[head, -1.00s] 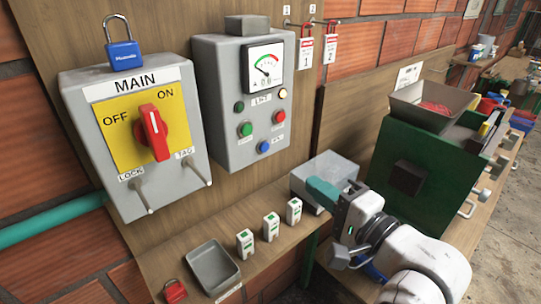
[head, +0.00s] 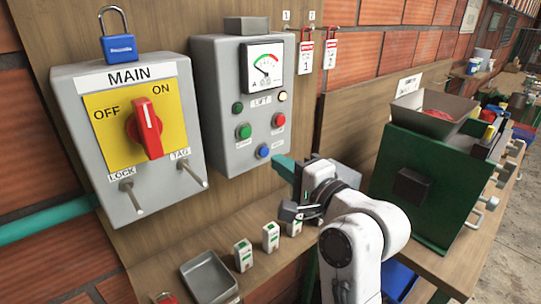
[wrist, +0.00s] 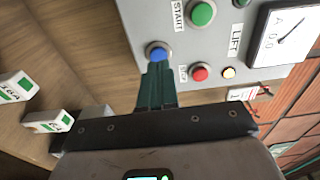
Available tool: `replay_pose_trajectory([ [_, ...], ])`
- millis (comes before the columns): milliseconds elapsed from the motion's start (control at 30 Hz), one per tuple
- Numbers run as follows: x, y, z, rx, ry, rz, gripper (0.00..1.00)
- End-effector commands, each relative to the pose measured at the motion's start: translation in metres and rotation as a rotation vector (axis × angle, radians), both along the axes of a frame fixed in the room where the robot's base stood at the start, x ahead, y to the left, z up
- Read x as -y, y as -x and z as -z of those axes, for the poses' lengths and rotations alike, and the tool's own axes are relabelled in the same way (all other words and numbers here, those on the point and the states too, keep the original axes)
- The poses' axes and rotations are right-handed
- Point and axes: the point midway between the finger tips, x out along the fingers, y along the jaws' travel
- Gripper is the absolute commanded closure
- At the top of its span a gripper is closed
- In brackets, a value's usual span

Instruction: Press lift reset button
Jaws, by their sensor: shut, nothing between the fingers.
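The grey LIFT control box (head: 242,110) hangs on the wooden board in the head view. Its blue button (head: 263,151) is at the bottom, below a green button (head: 243,131) and a red button (head: 278,120). In the wrist view the blue button (wrist: 157,50) lies just beyond the fingertips, which overlap its lower edge. My gripper (head: 279,162) is shut and empty, its teal fingers pointing at the box's lower right. It also shows in the wrist view (wrist: 158,68). I cannot tell whether the tips touch the button.
The MAIN switch box (head: 133,185) stands to the left with a red handle (head: 145,128) and blue padlock (head: 119,46). Small white boxes (head: 243,255) and a grey tray (head: 210,279) sit on the shelf below. A green machine (head: 418,190) is at the right.

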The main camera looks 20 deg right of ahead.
Motion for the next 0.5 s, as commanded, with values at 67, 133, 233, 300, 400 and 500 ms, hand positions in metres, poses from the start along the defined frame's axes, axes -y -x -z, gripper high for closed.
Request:
replay_pose_trajectory([
  [67,-0.003,-0.012,-0.003,-0.001,-0.003,0.000,1.00],
  [133,-0.005,-0.020,-0.002,-0.001,-0.002,0.000,1.00],
  [233,-0.006,-0.028,-0.001,0.000,-0.002,0.001,1.00],
  [300,-0.007,-0.031,0.000,0.000,-0.001,0.001,1.00],
  [400,-0.008,-0.032,0.001,0.000,0.000,0.001,1.00],
  [500,-0.008,-0.032,0.001,0.000,0.000,0.001,1.00],
])
